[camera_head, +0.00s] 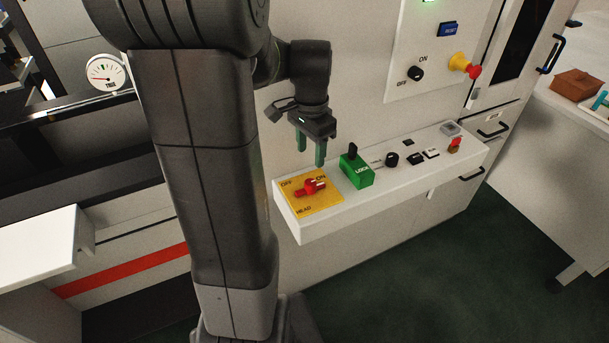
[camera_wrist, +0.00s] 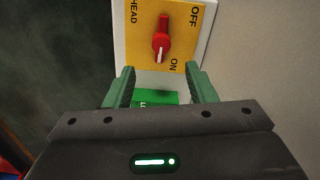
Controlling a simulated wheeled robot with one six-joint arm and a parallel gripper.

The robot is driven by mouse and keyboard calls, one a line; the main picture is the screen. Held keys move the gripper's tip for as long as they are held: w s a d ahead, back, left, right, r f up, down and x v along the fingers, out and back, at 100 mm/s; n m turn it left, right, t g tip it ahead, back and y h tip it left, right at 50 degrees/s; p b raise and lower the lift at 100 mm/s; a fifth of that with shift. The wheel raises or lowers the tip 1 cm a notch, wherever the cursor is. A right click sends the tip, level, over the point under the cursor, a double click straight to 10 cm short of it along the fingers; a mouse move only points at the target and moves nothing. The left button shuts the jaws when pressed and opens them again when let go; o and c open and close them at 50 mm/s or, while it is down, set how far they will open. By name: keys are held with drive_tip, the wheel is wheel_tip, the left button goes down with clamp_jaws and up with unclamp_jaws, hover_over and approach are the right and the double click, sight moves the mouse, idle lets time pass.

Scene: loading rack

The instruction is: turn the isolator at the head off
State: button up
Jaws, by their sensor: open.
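The head isolator is a red rotary handle (camera_head: 311,187) on a yellow plate (camera_head: 322,205) marked OFF, ON and HEAD, at the left end of a white ledge. In the wrist view the red handle (camera_wrist: 161,38) has its white-marked end pointing toward the ON side of the yellow plate (camera_wrist: 146,14). My gripper (camera_head: 307,149) is open and empty above the ledge, apart from the handle. In the wrist view its green fingertips (camera_wrist: 161,72) stand either side of the space just short of the handle, over the green block.
A green LOCK block (camera_head: 355,171) with a black knob stands right beside the yellow plate; it also shows in the wrist view (camera_wrist: 157,97). Further right on the white ledge (camera_head: 400,184) are a black knob (camera_head: 392,160) and small switches. A white panel with a yellow-and-red button (camera_head: 463,64) rises behind.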

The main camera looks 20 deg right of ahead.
sight(310, 182)
wheel_tip(310, 182, down, 11)
drive_tip(key=shift+w+p, duration=0.1)
drive_tip(key=shift+p, duration=0.2)
drive_tip(key=shift+c, duration=0.4)
drive_tip(key=c, duration=0.9)
